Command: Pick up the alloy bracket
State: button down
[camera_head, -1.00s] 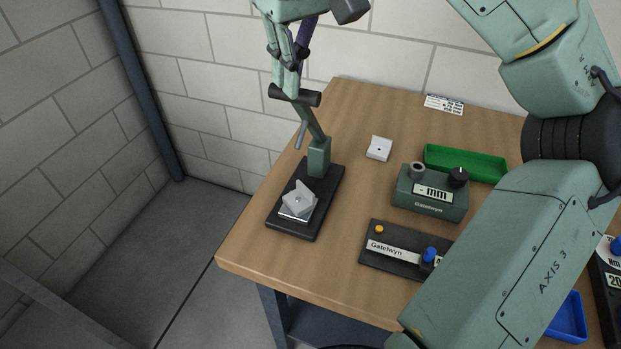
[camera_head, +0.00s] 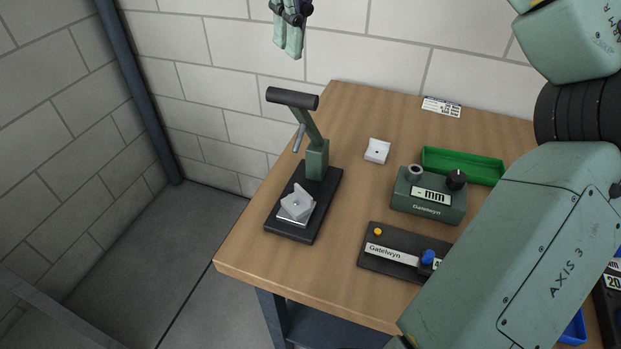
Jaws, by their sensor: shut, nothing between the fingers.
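A silver-grey angled metal piece (camera_head: 297,204), which looks like the alloy bracket, sits on the black base (camera_head: 291,232) of a small hand press. A smaller pale grey block (camera_head: 377,151) lies on the bench behind and to the right; its exact shape is hard to tell. The press has a green post (camera_head: 317,158) and a raised lever with a black bar handle (camera_head: 292,98). My gripper (camera_head: 290,55) is at the top of the view, pointing down, shut and empty. It is above the handle and apart from it, and its upper part is cut off.
A green gauge box (camera_head: 429,204), a green tray (camera_head: 462,165) and a black Gatelwyn panel (camera_head: 392,262) stand right of the press. A label (camera_head: 441,106) lies at the back. My arm covers the right side. The bench's left front corner is clear.

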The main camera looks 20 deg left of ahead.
aim_at(298, 204)
jog(key=k, duration=1)
